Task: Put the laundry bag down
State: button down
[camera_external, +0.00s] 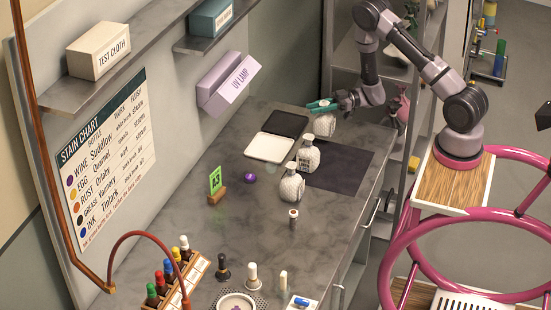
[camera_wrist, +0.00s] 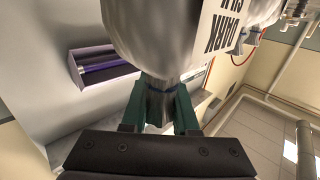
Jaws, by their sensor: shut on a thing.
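My gripper (camera_external: 322,105) has green fingers and is over the far end of the grey counter. It is shut on the gathered neck of a pale laundry bag (camera_external: 325,124), which hangs below the fingers. In the wrist view the bag (camera_wrist: 150,40) is large, with a dark blue tie and a label that reads DARK and a partly cut-off word. My gripper (camera_wrist: 158,112) pinches its neck there. I cannot tell whether the bag's bottom touches the counter. Two similar bags, a farther one (camera_external: 308,155) and a nearer one (camera_external: 292,186), stand upright on the counter.
A dark mat (camera_external: 345,168) lies right of the standing bags, partly bare. A black tray (camera_external: 285,124) and a white tray (camera_external: 270,148) lie left of the held bag.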

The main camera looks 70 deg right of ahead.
aim_at(321, 114)
jog(key=shift+f, duration=1.65)
jog(key=c, duration=0.7)
grip_release()
jog(key=shift+f, duration=0.1)
